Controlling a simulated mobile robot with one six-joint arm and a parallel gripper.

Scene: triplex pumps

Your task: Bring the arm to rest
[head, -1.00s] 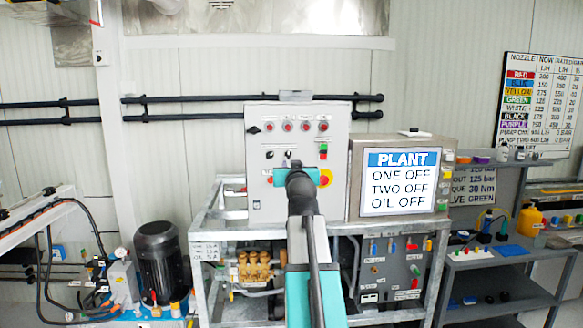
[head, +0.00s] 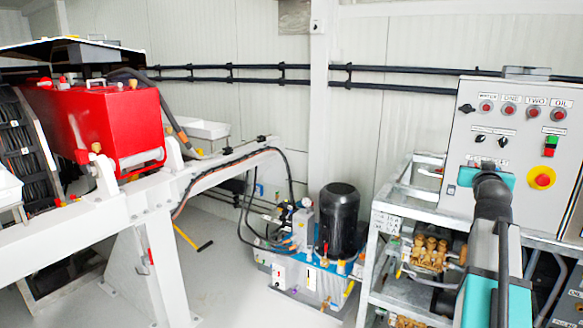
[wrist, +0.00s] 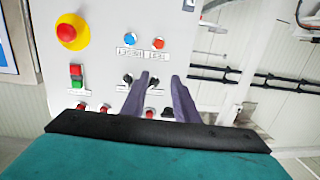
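My arm reaches out at the right of the head view, with the teal end of my gripper (head: 488,178) in front of a grey control cabinet (head: 455,150). The fingers are hidden there. The left finger overlaps the area of the small black selector switches (wrist: 127,79). I cannot tell whether any finger touches the panel.
The cabinet has a red-on-yellow emergency stop (head: 541,178) and several red lamps. A metal frame (head: 375,270) stands below it. To the left are a black motor (head: 337,220), a white beam structure (head: 75,225) and a red tank (head: 100,125).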

